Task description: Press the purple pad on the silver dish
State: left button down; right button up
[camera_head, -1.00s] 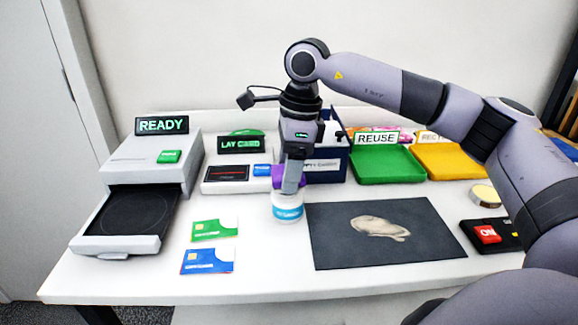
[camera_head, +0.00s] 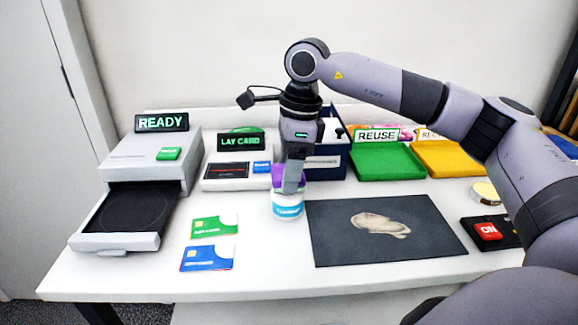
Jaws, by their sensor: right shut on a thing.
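My right gripper (camera_head: 292,185) points straight down at the middle of the table, shut on the purple pad (camera_head: 279,175). The pad is partly hidden behind the fingers. It is just over the mouth of a white jar with a blue label (camera_head: 288,209); I cannot tell whether it touches the jar. A pale, shell-shaped piece (camera_head: 380,224) lies on a dark mat (camera_head: 335,248) to the right; it looks like the dish, though its silver colour is not clear. My left gripper is not in view.
A machine with an open drawer (camera_head: 116,243) stands at the left, a card reader (camera_head: 226,172) behind two cards (camera_head: 214,225). Green (camera_head: 388,161) and yellow (camera_head: 447,159) trays are at the back right. A red switch box (camera_head: 489,231) and round tin (camera_head: 485,192) sit at the right.

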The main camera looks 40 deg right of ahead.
notch_tip(320, 180, up, 3)
jog(key=p, duration=0.2)
jog(key=shift+r+p, duration=0.2)
jog(key=shift+p, duration=0.15)
jog(key=shift+r+p, duration=1.45)
jog(key=shift+r, duration=0.4)
jog(key=shift+f, duration=0.1)
